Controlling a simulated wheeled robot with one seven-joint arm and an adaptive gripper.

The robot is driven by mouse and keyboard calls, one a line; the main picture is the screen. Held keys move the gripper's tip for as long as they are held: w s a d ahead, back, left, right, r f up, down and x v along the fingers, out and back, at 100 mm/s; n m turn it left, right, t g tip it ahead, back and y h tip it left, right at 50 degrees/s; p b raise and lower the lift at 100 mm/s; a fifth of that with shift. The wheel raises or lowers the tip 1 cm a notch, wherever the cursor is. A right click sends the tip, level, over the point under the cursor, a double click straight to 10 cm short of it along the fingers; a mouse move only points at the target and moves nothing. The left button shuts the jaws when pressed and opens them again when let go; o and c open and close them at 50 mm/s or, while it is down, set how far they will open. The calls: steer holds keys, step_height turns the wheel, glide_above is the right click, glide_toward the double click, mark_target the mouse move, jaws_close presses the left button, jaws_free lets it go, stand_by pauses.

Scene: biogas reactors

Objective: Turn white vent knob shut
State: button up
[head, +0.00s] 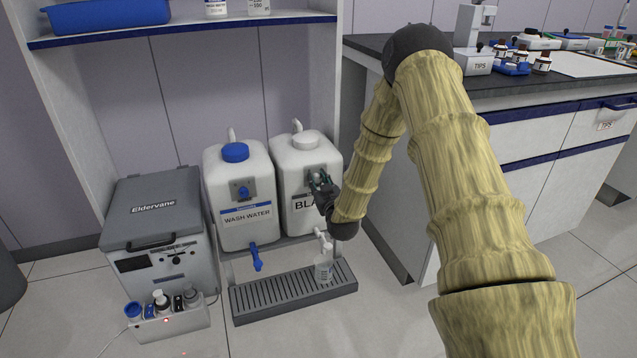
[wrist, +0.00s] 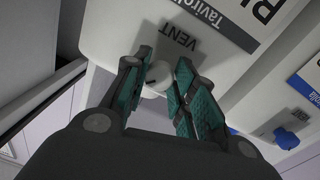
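The white vent knob (wrist: 158,76) shows in the wrist view below the word VENT on the front of a white jug (wrist: 115,25). The knob stands between the two teal-padded fingers of my gripper (wrist: 163,72), which is open around it. A small gap shows on the right of the knob; I cannot tell whether the left finger touches it. In the head view my gripper (head: 319,184) is at the front of the right-hand white jug (head: 296,155), whose label starts "BLA". There the gripper hides the knob.
The wash water jug (head: 228,170) with a blue vent knob (head: 243,192) and blue tap (head: 256,258) stands close on the left. A bottle (head: 323,268) stands below on a drip tray (head: 262,297). A bench (head: 540,140) is on the right, a shelf (head: 190,30) above.

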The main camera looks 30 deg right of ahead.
steer(key=shift+n+p, duration=0.4)
steer(key=shift+p, duration=0.05)
steer(key=shift+a+r+n+p, duration=0.1)
steer(key=shift+r+n+p, duration=0.05)
steer(key=shift+n+p, duration=0.9)
steer(key=n+p, duration=0.4)
steer(key=n, duration=0.2)
steer(key=shift+n, duration=0.25)
steer(key=n, duration=0.2)
steer(key=n+p, duration=0.1)
steer(key=n, duration=0.2)
steer(key=shift+f+n+y, duration=0.25)
steer(key=shift+n+y, duration=0.05)
steer(key=shift+n+t+p, duration=0.3)
steer(key=shift+n+p, duration=0.05)
steer(key=shift+n, duration=1.55)
steer(key=o, duration=1)
steer(key=shift+o, duration=0.2)
